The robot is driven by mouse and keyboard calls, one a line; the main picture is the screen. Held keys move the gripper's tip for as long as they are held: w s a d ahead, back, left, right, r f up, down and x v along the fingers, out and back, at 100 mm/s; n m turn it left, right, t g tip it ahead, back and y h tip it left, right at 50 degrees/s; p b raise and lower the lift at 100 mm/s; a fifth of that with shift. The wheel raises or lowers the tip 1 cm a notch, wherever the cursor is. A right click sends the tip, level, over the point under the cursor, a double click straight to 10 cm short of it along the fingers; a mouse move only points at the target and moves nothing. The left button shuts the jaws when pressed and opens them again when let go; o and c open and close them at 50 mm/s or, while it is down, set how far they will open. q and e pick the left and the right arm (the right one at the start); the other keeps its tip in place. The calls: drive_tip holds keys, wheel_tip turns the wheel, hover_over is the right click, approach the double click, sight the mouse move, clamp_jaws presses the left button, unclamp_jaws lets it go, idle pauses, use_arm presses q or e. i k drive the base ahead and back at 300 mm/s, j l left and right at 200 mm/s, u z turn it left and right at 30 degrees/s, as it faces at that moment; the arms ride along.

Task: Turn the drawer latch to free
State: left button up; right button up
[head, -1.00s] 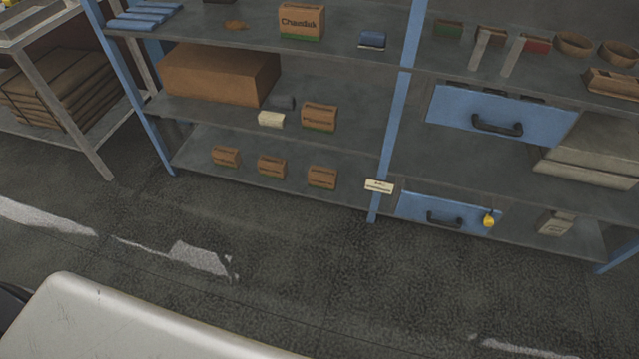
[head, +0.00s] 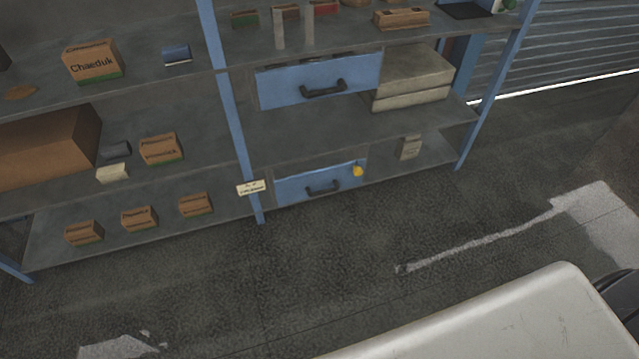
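A yellow latch (head: 358,171) sits at the upper right of the front of the lower blue drawer (head: 290,190). This drawer has a dark handle (head: 323,187) and looks shut, low in the shelving unit. The latch is too small here to tell which way it is turned. A second blue drawer (head: 275,88) with a dark handle is above it and shows no yellow latch. Neither of my grippers is in view.
A blue-posted shelf (head: 231,130) holds several brown boxes (head: 160,149) and a grey-beige stacked block (head: 415,75). The dark floor (head: 330,270) before the drawers is clear. A ribbed shutter (head: 570,55) is at the right.

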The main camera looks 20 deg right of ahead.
sight(357, 170)
drive_tip(key=i+l, duration=0.2)
drive_tip(key=i, duration=0.3)
drive_tip(key=i+l+z, duration=0.1)
drive_tip(key=i, duration=0.45)
drive_tip(key=i+l, duration=0.25)
drive_tip(key=i, duration=0.3)
